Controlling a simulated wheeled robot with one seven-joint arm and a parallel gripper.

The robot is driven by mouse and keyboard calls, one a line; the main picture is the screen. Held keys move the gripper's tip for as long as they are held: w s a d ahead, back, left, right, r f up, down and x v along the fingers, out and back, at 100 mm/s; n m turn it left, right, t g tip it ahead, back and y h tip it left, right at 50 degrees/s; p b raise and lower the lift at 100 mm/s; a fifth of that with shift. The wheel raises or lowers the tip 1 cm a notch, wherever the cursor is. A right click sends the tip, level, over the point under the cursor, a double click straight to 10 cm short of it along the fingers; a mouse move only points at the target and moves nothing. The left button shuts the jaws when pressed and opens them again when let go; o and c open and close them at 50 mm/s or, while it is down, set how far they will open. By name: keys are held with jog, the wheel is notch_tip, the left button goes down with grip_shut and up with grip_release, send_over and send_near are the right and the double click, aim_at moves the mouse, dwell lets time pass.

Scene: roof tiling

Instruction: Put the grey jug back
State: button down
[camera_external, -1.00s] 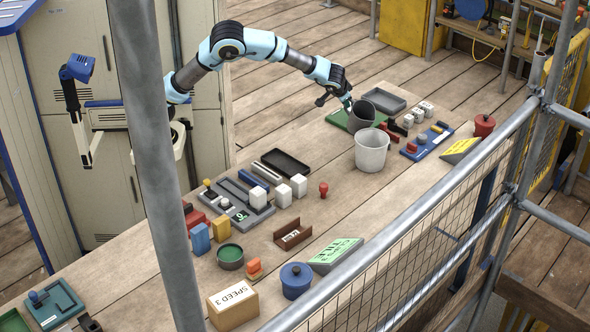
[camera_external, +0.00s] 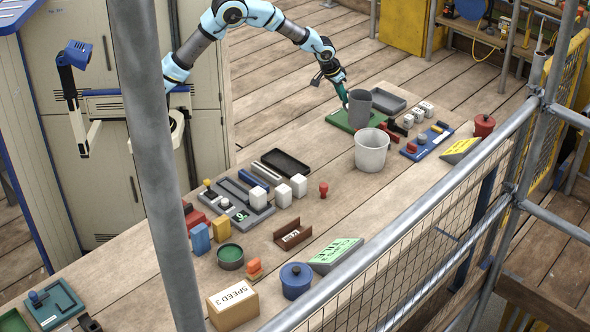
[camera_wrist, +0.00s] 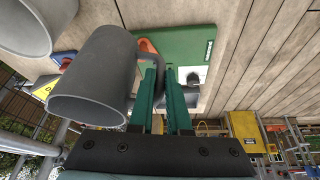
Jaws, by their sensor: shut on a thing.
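The grey jug (camera_external: 359,110) stands upright at the right part of the green board (camera_external: 338,120), behind the pale bucket (camera_external: 371,152). I cannot tell whether its base touches the board. My gripper (camera_external: 345,104) is at the jug's left side. In the wrist view my gripper's green fingers (camera_wrist: 165,80) are shut on the jug's handle, and the jug (camera_wrist: 90,85) fills the left, its open mouth towards the camera. The green board (camera_wrist: 180,45) shows beyond the fingers. The pale bucket (camera_wrist: 22,28) is at the upper left there.
A dark grey tray (camera_external: 385,100) lies right behind the jug. Red and black pieces (camera_external: 394,130) and a blue board (camera_external: 426,142) lie to the right. Small grey-white blocks (camera_external: 417,113) stand near the far edge. Bare tabletop lies left of the bucket.

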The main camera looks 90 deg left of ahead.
jog(key=shift+r, duration=0.1)
notch_tip(320, 180, up, 7)
jog(key=w+d+m+h+b, duration=0.1)
jog(key=w+d+m+b, duration=0.1)
jog(key=d, duration=1.6)
jog(key=w+d+m+b, duration=0.1)
jog(key=w+d+m, duration=0.1)
jog(key=d, duration=1.6)
jog(key=shift+t, duration=0.4)
jog(key=shift+s+d+f+p, duration=0.15)
jog(key=shift+f+p, duration=0.5)
jog(key=shift+f, duration=3.1)
jog(key=shift+s+f+p, duration=0.1)
jog(key=shift+f+p, duration=0.5)
jog(key=shift+f, duration=3.1)
jog(key=shift+f, duration=0.1)
jog(key=c, duration=0.9)
grip_release()
